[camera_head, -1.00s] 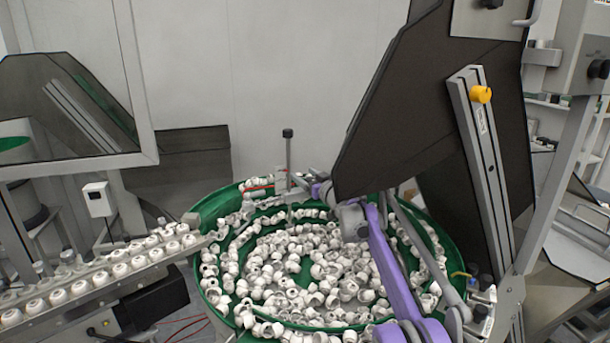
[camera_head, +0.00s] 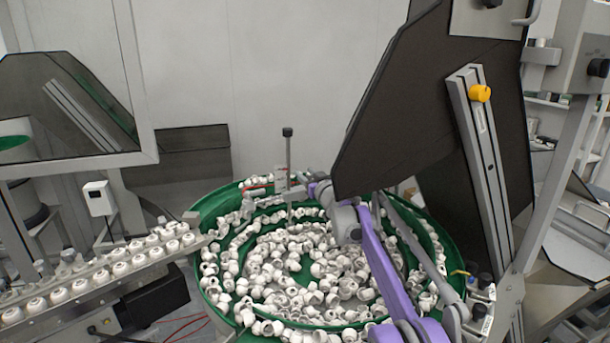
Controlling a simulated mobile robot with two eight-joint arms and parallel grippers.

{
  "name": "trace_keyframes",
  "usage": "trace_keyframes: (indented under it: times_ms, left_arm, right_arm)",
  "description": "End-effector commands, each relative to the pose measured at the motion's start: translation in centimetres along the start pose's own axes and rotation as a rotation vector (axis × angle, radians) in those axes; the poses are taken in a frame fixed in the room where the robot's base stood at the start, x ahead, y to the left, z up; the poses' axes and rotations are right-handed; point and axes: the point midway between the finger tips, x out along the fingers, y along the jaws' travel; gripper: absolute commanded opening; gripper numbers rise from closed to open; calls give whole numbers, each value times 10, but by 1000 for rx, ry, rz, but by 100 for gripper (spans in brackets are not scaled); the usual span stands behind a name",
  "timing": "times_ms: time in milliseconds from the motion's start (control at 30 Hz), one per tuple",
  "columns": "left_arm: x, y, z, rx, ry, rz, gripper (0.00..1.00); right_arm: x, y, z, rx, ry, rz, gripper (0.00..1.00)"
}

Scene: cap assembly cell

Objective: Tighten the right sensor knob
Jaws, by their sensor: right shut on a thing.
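My right arm reaches up over the green feeder bowl from the bottom of the view. My right gripper (camera_head: 309,184) is at the bowl's far rim, just right of the sensor post (camera_head: 289,155). The post is thin and upright, with a black cap on top and a pale sensor block (camera_head: 281,178) near its foot. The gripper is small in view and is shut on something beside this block. That thing looks to be the sensor knob, but it is hidden by the jaws and wrist. My left gripper is not in view.
The green bowl (camera_head: 452,245) is full of white caps (camera_head: 290,270). A sloped rail with rows of caps (camera_head: 95,270) runs in from the left. A large dark panel (camera_head: 430,110) on a metal frame with a yellow knob (camera_head: 480,93) hangs close over my right arm.

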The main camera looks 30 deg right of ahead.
Motion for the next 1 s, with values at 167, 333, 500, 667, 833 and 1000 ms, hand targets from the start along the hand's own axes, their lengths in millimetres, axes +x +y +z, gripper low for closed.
trace_keyframes:
  times_ms: [167,333,500,667,833,1000]
  left_arm:
    - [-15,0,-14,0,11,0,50]
    - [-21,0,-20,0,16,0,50]
    - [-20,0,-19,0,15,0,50]
    - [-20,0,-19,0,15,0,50]
    - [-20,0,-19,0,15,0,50]
    - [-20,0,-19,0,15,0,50]
  right_arm:
    - [0,3,-7,2,7,106,0]
    - [-1,5,-4,3,-1,150,0]
    - [-1,5,-2,2,-5,157,0]
    - [-1,5,-1,2,-5,156,0]
    - [-1,5,-1,1,-5,156,75]
    - [-1,5,0,1,-5,156,76]
